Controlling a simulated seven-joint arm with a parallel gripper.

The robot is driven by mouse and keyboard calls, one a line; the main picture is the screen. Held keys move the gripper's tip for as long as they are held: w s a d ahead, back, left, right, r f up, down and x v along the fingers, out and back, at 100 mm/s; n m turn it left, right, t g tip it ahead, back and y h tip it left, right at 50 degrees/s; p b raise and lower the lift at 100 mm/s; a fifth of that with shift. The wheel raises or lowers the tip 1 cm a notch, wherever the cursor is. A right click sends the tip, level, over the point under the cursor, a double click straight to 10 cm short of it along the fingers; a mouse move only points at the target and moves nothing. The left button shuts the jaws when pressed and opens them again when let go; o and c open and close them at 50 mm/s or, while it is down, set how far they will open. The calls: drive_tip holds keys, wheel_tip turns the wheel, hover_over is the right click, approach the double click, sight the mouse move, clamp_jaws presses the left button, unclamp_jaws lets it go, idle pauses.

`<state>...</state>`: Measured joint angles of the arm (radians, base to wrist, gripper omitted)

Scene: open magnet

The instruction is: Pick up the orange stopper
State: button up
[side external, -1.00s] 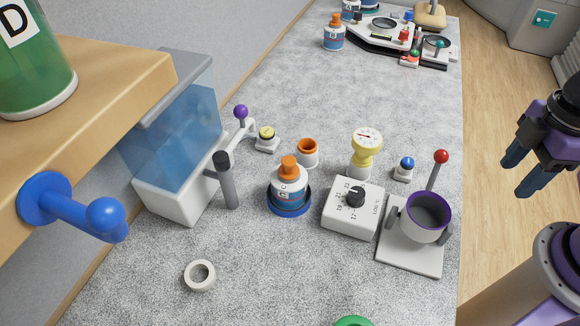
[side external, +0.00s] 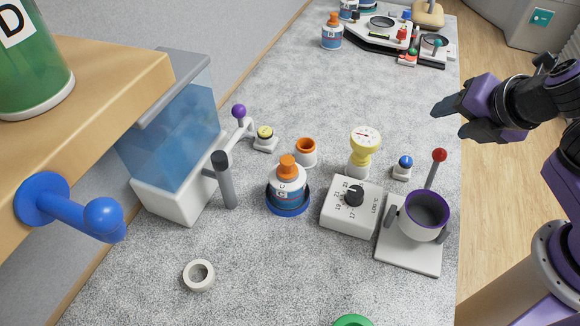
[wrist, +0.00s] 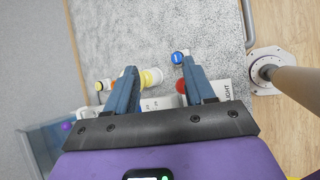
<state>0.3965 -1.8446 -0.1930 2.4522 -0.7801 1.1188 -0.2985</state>
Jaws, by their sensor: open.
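The orange stopper (side external: 288,166) sits upright in the neck of a white bottle marked C (side external: 287,186). The bottle stands on a round blue base (side external: 289,209) in the middle of the bench. My gripper (side external: 448,120) is open and empty, to the right of the bottle and well apart from it, by the bench's right edge. Its two blue fingers also show in the wrist view (wrist: 159,68), spread with a gap between them. A small orange patch shows left of the fingers there; I cannot tell whether it is the stopper.
An orange-rimmed cup (side external: 306,151) stands just behind the bottle. A yellow gauge (side external: 364,145), a white dial box (side external: 350,208), a blue button (side external: 403,166) and a purple-rimmed cup with a red-knobbed lever (side external: 437,170) stand to the right. A grey-handled clear box (side external: 178,150) is left.

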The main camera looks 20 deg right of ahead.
drive_tip(key=s+a+r+n+t+y, duration=0.15)
drive_tip(key=a+n+t+y, duration=0.45)
drive_tip(key=a+n, duration=1.1)
drive_tip(key=g+y, duration=0.2)
drive_tip(key=y, duration=0.1)
approach(292, 162)
drive_tip(key=shift+h, duration=0.3)
drive_tip(key=shift+s+a+x, duration=0.1)
drive_tip(key=shift+a+x, duration=0.05)
drive_tip(key=shift+x, duration=1.15)
drive_tip(key=shift+s+a+x, duration=0.1)
drive_tip(key=shift+a+x, duration=0.05)
drive_tip(key=shift+x, duration=1.1)
drive_tip(key=shift+a+x, duration=0.15)
drive_tip(key=shift+x, duration=1.15)
drive_tip(key=shift+d+x, duration=0.2)
drive_tip(key=shift+x, duration=2.35)
drive_tip(key=shift+w+r, duration=0.1)
drive_tip(key=shift+w, duration=0.05)
drive_tip(key=shift+c, duration=0.4)
clamp_jaws()
